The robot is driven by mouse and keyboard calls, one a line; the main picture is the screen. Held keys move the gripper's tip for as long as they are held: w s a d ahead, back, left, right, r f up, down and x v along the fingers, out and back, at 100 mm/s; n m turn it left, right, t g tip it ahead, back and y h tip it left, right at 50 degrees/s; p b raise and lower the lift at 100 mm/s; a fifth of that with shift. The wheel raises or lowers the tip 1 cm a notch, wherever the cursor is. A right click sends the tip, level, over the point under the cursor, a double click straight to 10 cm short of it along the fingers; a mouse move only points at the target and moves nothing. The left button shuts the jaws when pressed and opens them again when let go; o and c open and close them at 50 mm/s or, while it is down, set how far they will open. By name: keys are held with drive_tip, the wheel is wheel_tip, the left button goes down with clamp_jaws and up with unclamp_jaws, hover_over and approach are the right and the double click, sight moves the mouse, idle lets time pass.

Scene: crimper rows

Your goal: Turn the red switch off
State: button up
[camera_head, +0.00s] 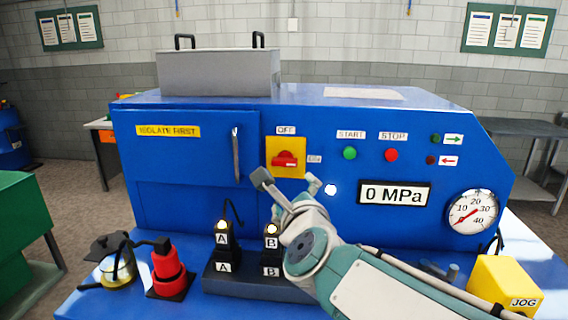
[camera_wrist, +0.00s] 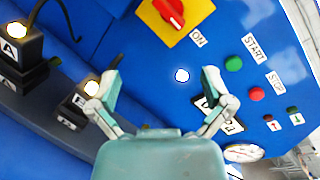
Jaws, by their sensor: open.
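The red switch (camera_head: 286,160) is a rotary knob on a yellow plate (camera_head: 272,150) on the blue machine's front. An OFF label (camera_head: 286,130) is above the plate and an ON label (camera_head: 314,159) to its right. The knob's handle lies roughly horizontal, toward ON. In the wrist view the knob (camera_wrist: 170,12) is at the top, partly cut off by the frame edge. My gripper (camera_head: 287,184) is open and empty, its fingers spread just below the plate in the head view. In the wrist view the fingertips (camera_wrist: 160,80) appear apart from the knob.
Green START (camera_head: 350,153) and red STOP (camera_head: 391,155) buttons, a 0 MPa display (camera_head: 394,193) and a gauge (camera_head: 473,212) are to the right. Lit blocks A (camera_head: 222,240) and B (camera_head: 271,240) and a red bottle-like object (camera_head: 167,268) stand low in front. A yellow JOG box (camera_head: 504,286) is at right.

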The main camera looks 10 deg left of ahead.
sight(283, 165)
drive_tip(key=m, duration=0.2)
drive_tip(key=w+a+m+h, duration=0.1)
drive_tip(key=m, duration=0.1)
drive_tip(key=a+m+t+h, duration=0.1)
drive_tip(key=m, duration=0.2)
drive_tip(key=shift+w+a+r, duration=0.25)
drive_tip(key=shift+w, duration=0.05)
drive_tip(key=m, duration=0.1)
drive_tip(key=m+h, duration=0.1)
drive_tip(key=m, duration=0.1)
drive_tip(key=m+h, duration=0.1)
drive_tip(key=shift+w+a+f+m+t, duration=0.1)
drive_tip(key=shift+w+a+m+t, duration=0.2)
drive_tip(key=shift+a+m, duration=0.1)
drive_tip(key=w, duration=1)
drive_tip(key=shift+w, duration=0.35)
drive_tip(key=shift+d, duration=0.1)
drive_tip(key=c, duration=1)
